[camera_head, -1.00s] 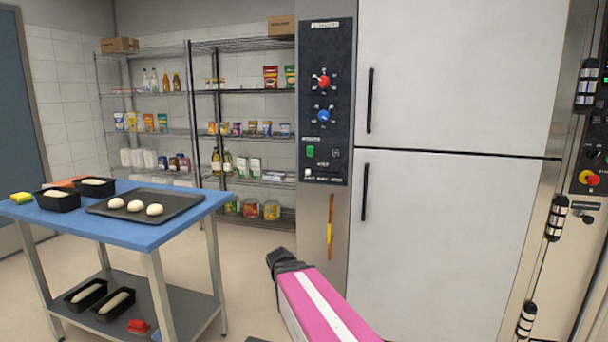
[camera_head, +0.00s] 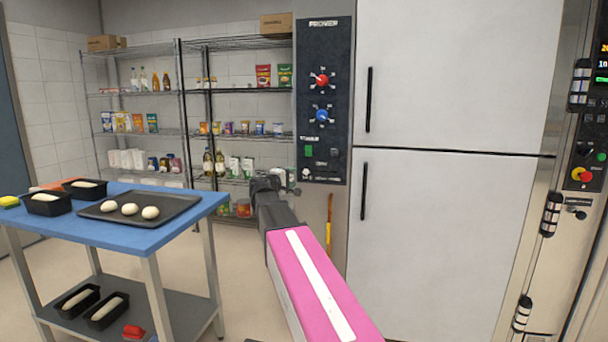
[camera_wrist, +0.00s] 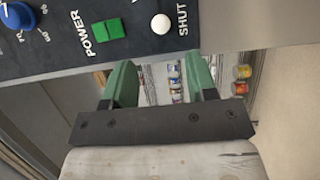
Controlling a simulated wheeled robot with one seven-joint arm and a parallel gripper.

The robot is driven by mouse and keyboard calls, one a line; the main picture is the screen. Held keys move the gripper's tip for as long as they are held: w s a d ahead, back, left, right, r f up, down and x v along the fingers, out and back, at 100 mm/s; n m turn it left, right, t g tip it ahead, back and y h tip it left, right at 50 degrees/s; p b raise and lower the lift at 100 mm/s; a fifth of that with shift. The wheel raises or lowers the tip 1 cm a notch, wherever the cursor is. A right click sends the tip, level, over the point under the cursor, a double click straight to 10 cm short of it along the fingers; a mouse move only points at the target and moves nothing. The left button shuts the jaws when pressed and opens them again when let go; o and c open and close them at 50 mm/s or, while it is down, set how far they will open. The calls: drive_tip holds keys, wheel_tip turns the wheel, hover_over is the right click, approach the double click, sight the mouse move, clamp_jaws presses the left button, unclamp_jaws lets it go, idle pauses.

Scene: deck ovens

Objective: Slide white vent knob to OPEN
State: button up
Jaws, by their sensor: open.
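The white vent knob (camera_head: 305,173) sits low on the dark prover panel (camera_head: 324,50), at the left of its lower edge. In the wrist view the round white knob (camera_wrist: 161,24) lies beside the word SHUT; the OPEN mark is out of that view. My gripper (camera_head: 265,182) is left of and close to the panel's lower corner in the head view. In the wrist view its two green fingers (camera_wrist: 160,75) are apart with nothing between them. The knob appears beyond the fingertips, between their lines, and is not gripped.
A green power switch (camera_wrist: 109,31) is beside the knob, with a blue dial (camera_head: 322,116) and red dial (camera_head: 322,79) above. White doors (camera_head: 450,80) stand right of the panel. A blue table (camera_head: 150,235) with a tray is at left; shelves (camera_head: 238,90) stand behind.

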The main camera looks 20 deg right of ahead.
sight(305, 172)
drive_tip(key=x, duration=0.9)
drive_tip(key=shift+w+d, duration=0.15)
clamp_jaws()
